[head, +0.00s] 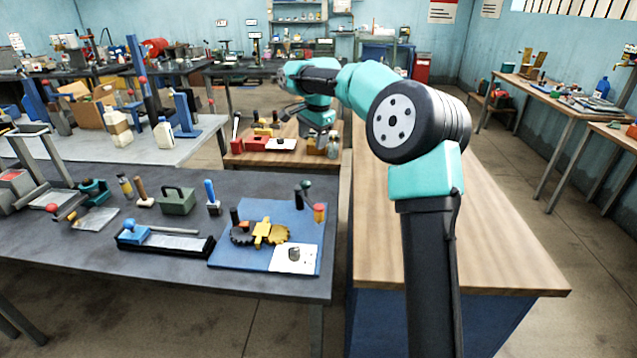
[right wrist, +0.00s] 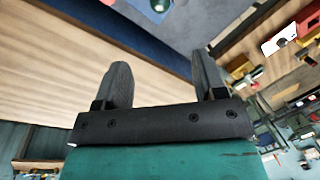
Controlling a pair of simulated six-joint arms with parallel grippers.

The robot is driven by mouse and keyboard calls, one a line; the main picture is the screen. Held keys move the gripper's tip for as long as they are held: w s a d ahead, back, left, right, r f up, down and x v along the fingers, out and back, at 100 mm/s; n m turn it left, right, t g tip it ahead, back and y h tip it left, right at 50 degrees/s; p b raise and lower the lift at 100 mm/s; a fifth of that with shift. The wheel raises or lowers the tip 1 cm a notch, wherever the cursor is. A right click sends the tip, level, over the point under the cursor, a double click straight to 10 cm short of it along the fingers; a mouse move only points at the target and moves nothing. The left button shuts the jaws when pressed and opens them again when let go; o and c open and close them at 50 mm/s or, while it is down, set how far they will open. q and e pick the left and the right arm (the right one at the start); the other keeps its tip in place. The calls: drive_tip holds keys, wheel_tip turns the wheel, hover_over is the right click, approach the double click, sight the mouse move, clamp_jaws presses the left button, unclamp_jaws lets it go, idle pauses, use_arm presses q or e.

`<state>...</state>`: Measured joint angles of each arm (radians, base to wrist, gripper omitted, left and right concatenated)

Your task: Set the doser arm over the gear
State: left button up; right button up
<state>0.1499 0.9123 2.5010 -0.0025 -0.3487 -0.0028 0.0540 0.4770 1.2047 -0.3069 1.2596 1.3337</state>
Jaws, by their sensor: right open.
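A blue mat (head: 232,258) lies at the right end of the dark workbench. On it are a dark gear (head: 241,234) and a yellow toothed part (head: 266,233), side by side. A dark post with a green top (head: 303,190) stands near the mat's back right corner, beside a small red-and-yellow piece (head: 319,213). I cannot tell for sure which of these is the doser arm. My right gripper (head: 320,138) is beyond the mat, above the small wooden table. In the right wrist view it (right wrist: 162,72) is open, with nothing between its fingers. My left gripper is not in view.
A white card (head: 294,259) with a small metal part lies on the mat's front corner. Left of the mat are a black tray (head: 165,243), a green box (head: 177,200) and hand tools. A clear wooden bench (head: 490,250) stands at right.

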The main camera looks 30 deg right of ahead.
sight(306, 180)
idle(0.3)
drive_tip(key=w+f, duration=0.1)
drive_tip(key=f, duration=0.4)
drive_tip(key=w+f, duration=0.1)
drive_tip(key=f, duration=0.5)
drive_tip(key=w+f, duration=0.1)
drive_tip(key=f, duration=0.5)
drive_tip(key=shift+w+a+f, duration=0.1)
drive_tip(key=shift+w+a, duration=0.05)
drive_tip(key=shift+a, duration=0.25)
clamp_jaws()
